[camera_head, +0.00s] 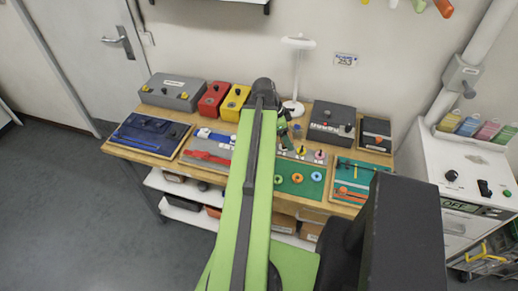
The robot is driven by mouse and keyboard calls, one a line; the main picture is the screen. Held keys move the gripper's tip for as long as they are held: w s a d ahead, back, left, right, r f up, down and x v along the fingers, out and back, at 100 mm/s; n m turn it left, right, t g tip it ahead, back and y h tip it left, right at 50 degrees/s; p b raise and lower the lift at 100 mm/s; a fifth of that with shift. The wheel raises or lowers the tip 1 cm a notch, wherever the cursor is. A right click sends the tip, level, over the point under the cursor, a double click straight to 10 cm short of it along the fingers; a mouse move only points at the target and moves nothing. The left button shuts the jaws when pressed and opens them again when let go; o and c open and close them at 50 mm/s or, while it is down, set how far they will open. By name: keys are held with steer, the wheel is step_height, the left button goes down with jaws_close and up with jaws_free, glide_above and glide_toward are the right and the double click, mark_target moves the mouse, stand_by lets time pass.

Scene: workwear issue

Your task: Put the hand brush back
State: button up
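My green arm reaches forward over the wooden workbench (118,150). My gripper (283,122) is at the far end of the arm, above the middle of the bench, small and dark and partly hidden by the arm. I cannot tell whether it is open or shut, or whether it holds anything. I cannot make out a hand brush for certain. A blue and white item (213,135) and a red item (208,157) lie on a grey mat left of the arm, too small to identify.
A blue mat (148,133) lies at the bench's left, and green mats with coloured rings and tools lie at the right. Grey, red and yellow boxes and a white lamp (297,75) stand along the back. A white cabinet (455,205) stands at the right. Floor is clear at the left.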

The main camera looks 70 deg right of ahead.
steer(key=w+f+b, duration=0.2)
steer(key=w, duration=0.1)
steer(key=w+d+f+b, duration=0.1)
steer(key=w+f+b, duration=0.1)
steer(key=w, duration=0.2)
steer(key=w+f+b, duration=0.3)
steer(key=shift+w+d, duration=0.2)
steer(key=shift+d, duration=0.2)
steer(key=shift+w+f, duration=0.1)
steer(key=shift+w, duration=0.4)
step_height(320, 180, down, 4)
steer(key=b, duration=0.4)
steer(key=shift+f+b, duration=0.15)
steer(key=shift+b, duration=0.15)
steer(key=shift+r, duration=0.25)
steer(key=shift+f, duration=0.25)
steer(key=o, duration=1.2)
steer(key=shift+r, duration=0.1)
